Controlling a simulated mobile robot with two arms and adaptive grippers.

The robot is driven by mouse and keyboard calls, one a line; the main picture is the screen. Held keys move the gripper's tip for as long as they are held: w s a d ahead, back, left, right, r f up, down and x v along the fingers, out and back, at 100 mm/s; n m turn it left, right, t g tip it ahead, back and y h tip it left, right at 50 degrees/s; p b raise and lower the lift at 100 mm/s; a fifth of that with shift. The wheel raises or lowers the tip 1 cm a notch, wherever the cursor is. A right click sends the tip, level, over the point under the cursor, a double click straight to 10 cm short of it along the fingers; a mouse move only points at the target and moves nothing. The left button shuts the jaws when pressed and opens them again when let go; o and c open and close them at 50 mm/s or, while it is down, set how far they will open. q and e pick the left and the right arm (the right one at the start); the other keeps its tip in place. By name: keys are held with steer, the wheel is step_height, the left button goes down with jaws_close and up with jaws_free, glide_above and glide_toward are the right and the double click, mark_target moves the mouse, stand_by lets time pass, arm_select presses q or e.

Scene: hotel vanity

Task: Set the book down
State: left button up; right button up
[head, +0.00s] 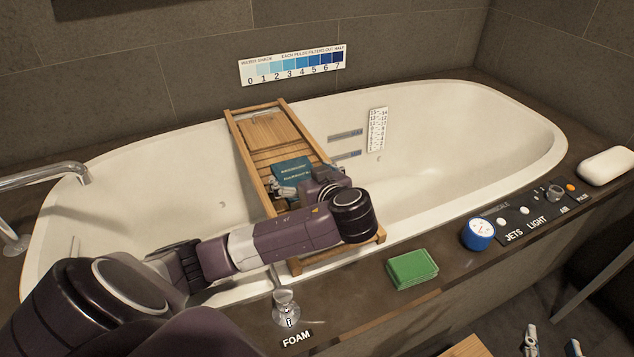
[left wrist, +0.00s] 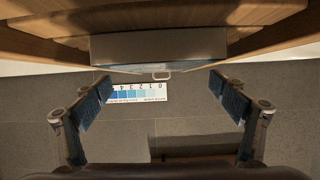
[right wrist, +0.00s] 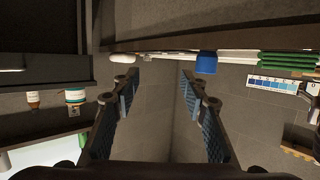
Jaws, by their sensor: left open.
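The teal book (head: 292,170) with pale lettering lies on the wooden bath tray (head: 240,146), which spans the tub. My left gripper (head: 288,190) is at the book's near side in the head view, and my wrist and forearm hide part of the tray. In the left wrist view my left gripper (left wrist: 160,85) has its fingers wide apart with nothing held between them. A thin blue edge, apparently the book's (left wrist: 165,68), shows ahead of the fingers. My right gripper (head: 550,343) is away at the lower right; in the right wrist view it (right wrist: 160,75) is open and empty.
The white tub (head: 455,150) surrounds the tray. A metal faucet (head: 45,178) is at left. A foam knob (head: 287,308) is below my left arm.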

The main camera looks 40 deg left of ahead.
arm_select(q)
steer(key=shift+p+v, duration=0.65)
steer(key=shift+v, duration=0.45)
steer(key=shift+s+d+r+p, duration=0.35)
steer(key=shift+d+p, duration=0.2)
steer(key=shift+p+v, duration=0.65)
steer(key=shift+v, duration=0.3)
steer(key=shift+p+v, duration=1.2)
steer(key=shift+p, duration=0.05)
arm_select(e)
steer(key=s+d+f+g+h, duration=0.25)
steer(key=s+f+g, duration=0.35)
steer(key=s, duration=0.3)
steer(key=s+d+f+g+h, duration=0.1)
steer(key=s+d+f+g, duration=0.4)
steer(key=s, duration=0.4)
arm_select(q)
steer(key=shift+p+v, duration=0.85)
steer(key=shift+v, duration=0.4)
arm_select(e)
step_height(320, 180, down, 8)
steer(key=w+a, duration=0.1)
steer(key=shift+w+a+f+m, duration=0.15)
steer(key=shift+a+f+m, duration=0.05)
steer(key=shift+f+m, duration=0.1)
steer(key=shift+r+y, duration=0.1)
steer(key=shift+y, duration=0.15)
steer(key=shift+d, duration=0.1)
